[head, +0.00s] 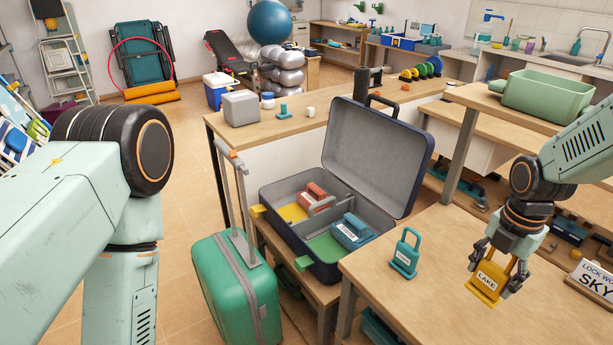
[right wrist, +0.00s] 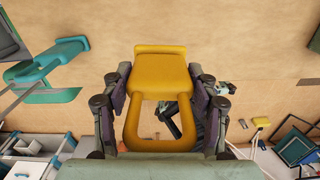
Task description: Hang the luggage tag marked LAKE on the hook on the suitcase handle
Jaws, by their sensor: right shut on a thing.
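The yellow luggage tag (head: 483,289) reads LAKE in the head view. My right gripper (head: 494,274) is shut on it above the front right table. In the right wrist view the yellow tag (right wrist: 160,80) sits between the fingers, its open loop toward the wrist. The green suitcase (head: 228,290) stands upright on the floor, left of the tables, with its grey pull handle (head: 240,200) raised. A small orange piece (head: 233,154) shows at the handle's top; I cannot make out its hook shape. My left gripper is out of view; only its arm shows.
A teal tag (head: 406,257) stands on the front table (head: 430,310); its label is unreadable. An open dark suitcase (head: 375,150) holding red and blue items lies between it and the green suitcase. A sign (head: 595,280) reading SKY is at the right edge.

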